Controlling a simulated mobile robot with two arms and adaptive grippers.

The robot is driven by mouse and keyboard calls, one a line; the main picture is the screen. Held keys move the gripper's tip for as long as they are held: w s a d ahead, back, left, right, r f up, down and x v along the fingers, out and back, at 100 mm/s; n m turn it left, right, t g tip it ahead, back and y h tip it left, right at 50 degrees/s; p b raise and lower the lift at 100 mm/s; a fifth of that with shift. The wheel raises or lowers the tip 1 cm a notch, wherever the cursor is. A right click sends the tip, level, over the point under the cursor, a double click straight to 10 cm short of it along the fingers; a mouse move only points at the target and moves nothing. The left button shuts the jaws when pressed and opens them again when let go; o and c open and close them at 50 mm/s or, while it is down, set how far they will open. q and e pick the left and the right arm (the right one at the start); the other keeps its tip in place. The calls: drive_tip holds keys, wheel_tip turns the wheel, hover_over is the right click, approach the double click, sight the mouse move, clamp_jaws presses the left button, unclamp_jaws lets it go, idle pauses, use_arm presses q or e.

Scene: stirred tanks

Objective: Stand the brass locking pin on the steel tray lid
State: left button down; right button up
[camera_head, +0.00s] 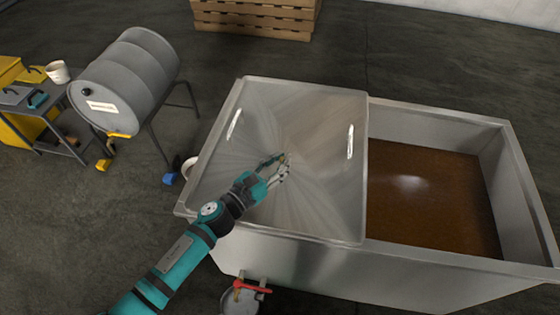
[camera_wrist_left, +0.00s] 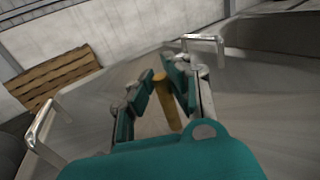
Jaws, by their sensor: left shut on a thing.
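The steel tray lid (camera_head: 325,205) is a flat brushed sheet over the left part of a steel tank, with two handles. My left gripper (camera_head: 281,169) is over the middle of the lid. In the left wrist view its fingers (camera_wrist_left: 164,92) are shut on the brass locking pin (camera_wrist_left: 171,110), a slim yellow-brown rod. The pin looks roughly upright, leaning slightly in that view. In the head view only a small bit of the pin shows at the fingertips. I cannot tell whether its lower end touches the lid. My right gripper is not in view.
The lid's left handle (camera_head: 234,124) and right handle (camera_head: 350,142) stand up from it. Right of the lid the tank (camera_head: 440,111) is open with brown liquid (camera_head: 425,200). A grey drum (camera_head: 127,78) lies on a stand at the left. The lid around the gripper is clear.

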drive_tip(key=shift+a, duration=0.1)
use_arm(q)
drive_tip(key=shift+f, duration=0.1)
drive_tip(key=c, duration=1.3)
unclamp_jaws()
drive_tip(key=shift+c, duration=0.2)
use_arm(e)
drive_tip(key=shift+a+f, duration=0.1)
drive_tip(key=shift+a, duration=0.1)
